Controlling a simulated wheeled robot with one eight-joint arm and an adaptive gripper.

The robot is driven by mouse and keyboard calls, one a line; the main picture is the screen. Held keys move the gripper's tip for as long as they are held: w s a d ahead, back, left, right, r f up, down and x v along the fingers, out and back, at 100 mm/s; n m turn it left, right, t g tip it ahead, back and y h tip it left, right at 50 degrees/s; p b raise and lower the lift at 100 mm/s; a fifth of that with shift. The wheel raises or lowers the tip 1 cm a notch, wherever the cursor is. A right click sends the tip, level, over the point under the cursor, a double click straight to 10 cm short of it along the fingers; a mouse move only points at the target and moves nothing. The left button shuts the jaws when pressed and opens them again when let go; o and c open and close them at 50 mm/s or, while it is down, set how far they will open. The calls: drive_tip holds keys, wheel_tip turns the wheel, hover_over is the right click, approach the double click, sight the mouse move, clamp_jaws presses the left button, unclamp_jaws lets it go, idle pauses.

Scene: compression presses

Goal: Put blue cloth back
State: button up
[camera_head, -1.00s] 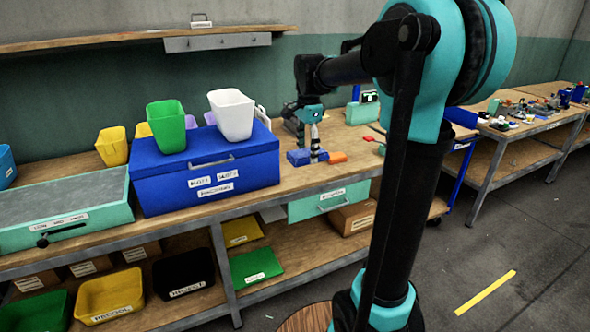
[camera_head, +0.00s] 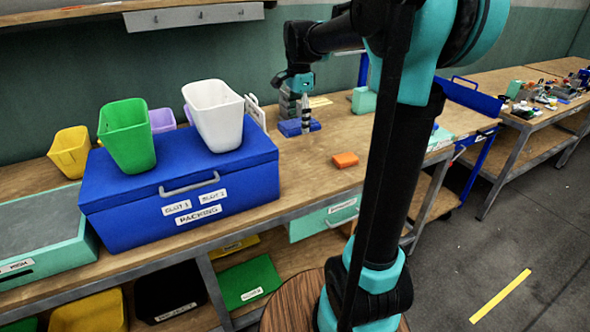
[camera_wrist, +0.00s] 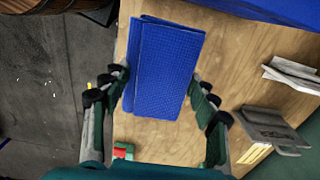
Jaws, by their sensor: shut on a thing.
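The blue cloth (camera_wrist: 165,68) is a folded, textured rectangle in the wrist view, over the wooden bench. My gripper (camera_wrist: 162,98) has a finger on each long side of it and is shut on its near part. In the head view my gripper (camera_head: 304,122) points down at the cloth (camera_head: 291,129), toward the back of the bench. I cannot tell whether the cloth touches the bench or is held just above it.
A blue packing box (camera_head: 240,185) with a green bin (camera_head: 127,137) and a white bin (camera_head: 215,115) on top stands left. An orange block (camera_head: 345,160) lies in front of the cloth. A grey holder (camera_wrist: 272,124) stands beside it. Bench around the block is clear.

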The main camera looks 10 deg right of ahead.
sight(298, 179)
drive_tip(key=shift+w+f, duration=0.25)
drive_tip(key=shift+f, duration=0.05)
wheel_tip(298, 179, down, 19)
drive_tip(key=shift+f, duration=0.2)
drive_tip(key=o, duration=1.1)
drive_tip(key=shift+f, duration=0.1)
wheel_tip(298, 179, up, 12)
drive_tip(key=s+d+f+n+t, duration=0.1)
drive_tip(key=s+f+n, duration=0.3)
drive_tip(key=s, duration=0.3)
drive_tip(key=s+d+f+n+t, duration=0.1)
drive_tip(key=s+f+n, duration=0.3)
drive_tip(key=s, duration=0.3)
drive_tip(key=s+d+f+n+t, duration=0.2)
drive_tip(key=s+f+n, duration=0.2)
drive_tip(key=s+n, duration=0.2)
drive_tip(key=shift+s+f, duration=0.3)
drive_tip(key=shift+s, duration=0.65)
